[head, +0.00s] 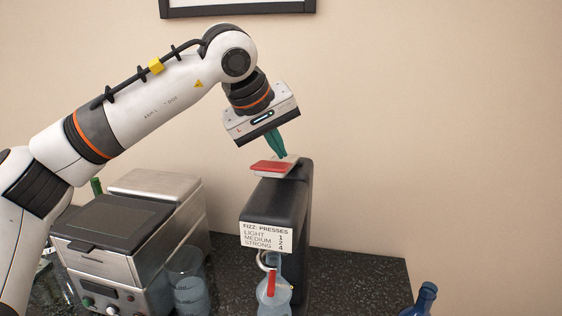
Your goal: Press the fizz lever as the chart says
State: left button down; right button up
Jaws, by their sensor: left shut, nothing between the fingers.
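The black fizz machine (268,203) stands on the dark counter, with a red-topped lever (271,167) on its top. The white chart (266,237) on its front reads fizz presses: light 1, medium 2, strong 4. A clear bottle (273,290) with a red mark sits under the machine's spout. My left gripper (281,155) has its green fingers shut and empty, pointing down at the lever's rear right part. Whether the fingertips touch the lever I cannot tell. My right gripper is not in view.
A metal appliance with a dark lid (108,225) stands to the left, with clear glasses (187,280) beside it. A blue bottle (424,300) stands at the lower right. The speckled counter (355,275) is bare right of the machine.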

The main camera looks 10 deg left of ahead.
aim_at(279, 159)
pick_arm(q)
jog(key=shift+s+f+b, duration=0.2)
jog(key=shift+f+b, duration=0.5)
jog(key=shift+f, duration=0.2)
dwell(0.4)
jog(key=shift+r, duration=0.1)
jog(key=shift+w+r+p, duration=0.15)
jog(key=shift+r+p, duration=0.5)
jog(key=shift+w+r+p, duration=0.15)
jog(key=shift+r+p, duration=0.5)
jog(key=r+p, duration=0.2)
jog(key=w+r+p, duration=0.1)
jog(key=r+p, duration=0.2)
jog(key=shift+w, duration=0.1)
dwell(2.4)
